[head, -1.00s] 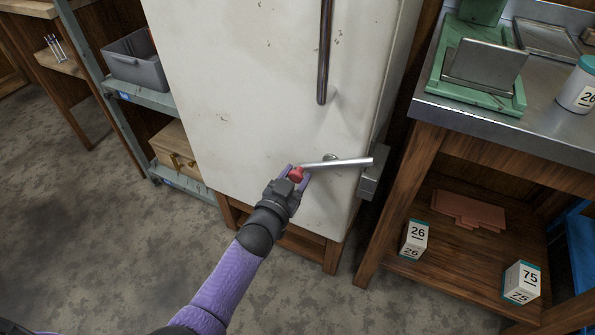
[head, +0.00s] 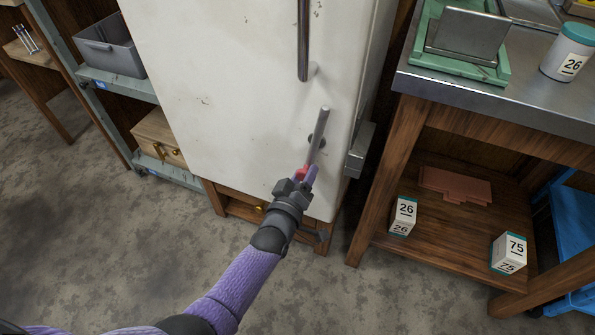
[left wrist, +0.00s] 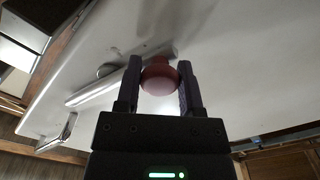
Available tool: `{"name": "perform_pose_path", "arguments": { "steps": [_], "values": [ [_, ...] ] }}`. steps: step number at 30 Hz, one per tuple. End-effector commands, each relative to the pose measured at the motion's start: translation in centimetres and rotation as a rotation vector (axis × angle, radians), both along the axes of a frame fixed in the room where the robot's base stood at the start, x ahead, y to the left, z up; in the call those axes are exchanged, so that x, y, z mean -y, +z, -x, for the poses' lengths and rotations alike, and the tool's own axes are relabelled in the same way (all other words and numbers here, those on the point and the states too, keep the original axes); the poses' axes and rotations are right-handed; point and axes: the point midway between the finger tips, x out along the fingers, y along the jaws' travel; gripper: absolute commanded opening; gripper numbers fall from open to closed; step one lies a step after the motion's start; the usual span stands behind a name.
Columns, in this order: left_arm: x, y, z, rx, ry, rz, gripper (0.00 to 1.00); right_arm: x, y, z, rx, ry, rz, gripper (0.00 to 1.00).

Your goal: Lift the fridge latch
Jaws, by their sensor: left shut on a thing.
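The white fridge (head: 215,95) stands in the middle of the head view with its door closed. Its latch (head: 319,132) is a metal bar on a round pivot low on the door, now steeply tilted, its free end up and its red knob (head: 301,173) at the lower end. My left gripper (head: 307,176) is shut on the red knob. In the left wrist view the knob (left wrist: 160,78) sits between both fingers, with the bar (left wrist: 100,88) behind it. The catch (head: 361,150) on the fridge's right edge is clear of the bar. My right gripper is not in view.
A long vertical door handle (head: 303,40) is above the latch. A wooden bench (head: 385,180) with a metal top stands close on the right, with labelled boxes (head: 403,215) on its lower shelf. A shelf rack (head: 120,85) stands on the left. The floor in front is clear.

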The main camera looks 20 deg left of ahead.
Motion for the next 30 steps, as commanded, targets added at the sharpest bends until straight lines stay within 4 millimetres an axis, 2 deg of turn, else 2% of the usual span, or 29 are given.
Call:
{"name": "perform_pose_path", "arguments": {
  "steps": [12,27,28,30],
  "values": [
    [1.06,0.31,-0.13,0.005,0.000,0.151,0.00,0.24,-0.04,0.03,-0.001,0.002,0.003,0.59],
    [1.14,0.37,-0.15,0.005,0.000,0.169,0.00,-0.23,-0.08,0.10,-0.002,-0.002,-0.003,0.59],
    [1.14,0.37,-0.15,0.005,0.000,0.169,0.51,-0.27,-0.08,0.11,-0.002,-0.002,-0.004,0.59],
    [1.14,0.35,-0.14,0.005,0.000,0.168,0.66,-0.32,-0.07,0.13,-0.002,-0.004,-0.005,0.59]
  ]
}}
